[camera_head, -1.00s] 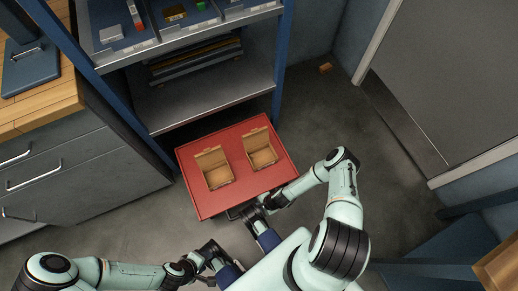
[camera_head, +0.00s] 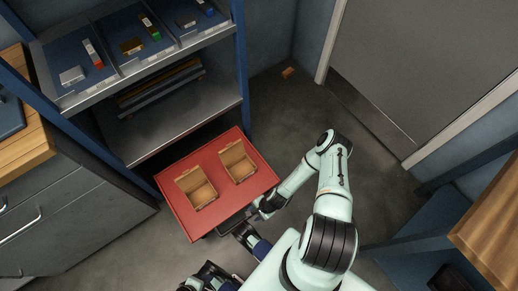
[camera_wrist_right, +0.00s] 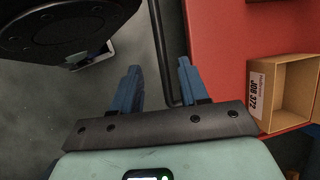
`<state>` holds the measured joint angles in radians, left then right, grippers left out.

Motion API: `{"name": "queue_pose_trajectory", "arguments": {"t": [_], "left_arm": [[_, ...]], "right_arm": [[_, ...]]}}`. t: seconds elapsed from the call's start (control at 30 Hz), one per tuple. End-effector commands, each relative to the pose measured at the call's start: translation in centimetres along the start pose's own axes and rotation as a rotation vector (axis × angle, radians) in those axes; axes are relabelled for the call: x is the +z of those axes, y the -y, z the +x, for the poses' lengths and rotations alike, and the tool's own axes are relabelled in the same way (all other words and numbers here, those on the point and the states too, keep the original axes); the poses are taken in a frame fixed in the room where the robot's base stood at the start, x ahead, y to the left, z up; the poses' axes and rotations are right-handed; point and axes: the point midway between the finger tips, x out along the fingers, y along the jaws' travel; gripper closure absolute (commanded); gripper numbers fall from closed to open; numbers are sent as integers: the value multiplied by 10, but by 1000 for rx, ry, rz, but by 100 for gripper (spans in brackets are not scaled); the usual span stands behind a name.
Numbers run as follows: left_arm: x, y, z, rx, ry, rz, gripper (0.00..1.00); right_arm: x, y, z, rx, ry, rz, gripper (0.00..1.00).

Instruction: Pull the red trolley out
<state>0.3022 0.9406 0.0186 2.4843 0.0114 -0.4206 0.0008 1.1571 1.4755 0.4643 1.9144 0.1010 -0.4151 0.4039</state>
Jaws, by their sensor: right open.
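The red trolley (camera_head: 210,213) stands low at the foot of the shelf rack, its back part under the lower shelf. Two open cardboard boxes (camera_head: 196,188) (camera_head: 238,161) sit on it. Its dark handle (camera_head: 234,222) is along the near edge. My right gripper (camera_head: 262,208) is at the near right of the trolley. In the right wrist view my right gripper (camera_wrist_right: 158,88) is open, and the dark handle bar (camera_wrist_right: 160,50) runs between its blue fingers, closer to the right one. My left gripper (camera_head: 208,274) seems to be at the bottom edge, mostly cut off; its jaws cannot be made out.
The shelf rack (camera_head: 185,118) with bins of small parts stands behind the trolley. A grey drawer cabinet (camera_head: 75,225) is at left. A door (camera_head: 430,65) and a wooden-topped bench (camera_head: 490,215) are at right.

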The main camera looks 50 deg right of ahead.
Motion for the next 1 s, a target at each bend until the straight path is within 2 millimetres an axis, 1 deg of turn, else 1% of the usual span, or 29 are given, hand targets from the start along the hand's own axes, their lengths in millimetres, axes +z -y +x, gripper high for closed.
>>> {"name": "queue_pose_trajectory", "arguments": {"t": [0.03,0.1,0.2,0.3,0.9,1.0], "left_arm": [[1,-1,-3,-1,3,-1,57],[3,-1,-5,-2,7,-1,57],[4,-1,-6,-2,10,-2,57],[4,-1,-7,-3,12,-2,57],[4,-1,-7,-3,12,-2,57],[5,-2,-12,-2,12,-2,57]], "right_arm": [[0,1,-12,-1,-2,0,56],[0,0,-22,0,-1,0,56],[0,0,-32,0,-1,1,56],[0,0,-38,1,-1,1,56],[0,0,-38,1,0,1,56],[2,2,-43,-1,0,0,56]]}}
